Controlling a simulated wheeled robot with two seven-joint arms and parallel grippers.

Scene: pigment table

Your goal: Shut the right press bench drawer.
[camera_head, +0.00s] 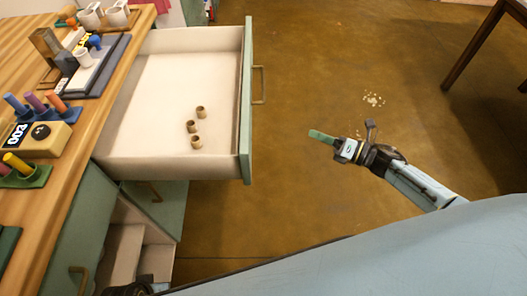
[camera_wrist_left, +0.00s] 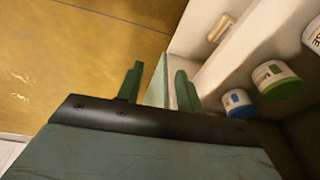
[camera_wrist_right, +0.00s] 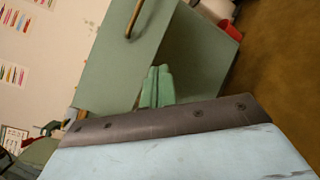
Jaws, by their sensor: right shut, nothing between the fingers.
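The drawer (camera_head: 247,110) is pulled far out from the wooden-topped bench. It has a green front, a brass handle (camera_head: 259,85) and a pale inside holding three small brown rings (camera_head: 196,128). My right gripper (camera_head: 322,137) is shut and empty, to the right of the drawer front and apart from it. In the right wrist view its closed fingers (camera_wrist_right: 157,86) point towards a green panel (camera_wrist_right: 185,55) with a brass handle (camera_wrist_right: 133,18). My left gripper (camera_wrist_left: 158,88) is open; a thin pale-green panel edge shows between its fingers, contact unclear.
Below the drawer, an open compartment (camera_head: 125,250) shows in the bench.

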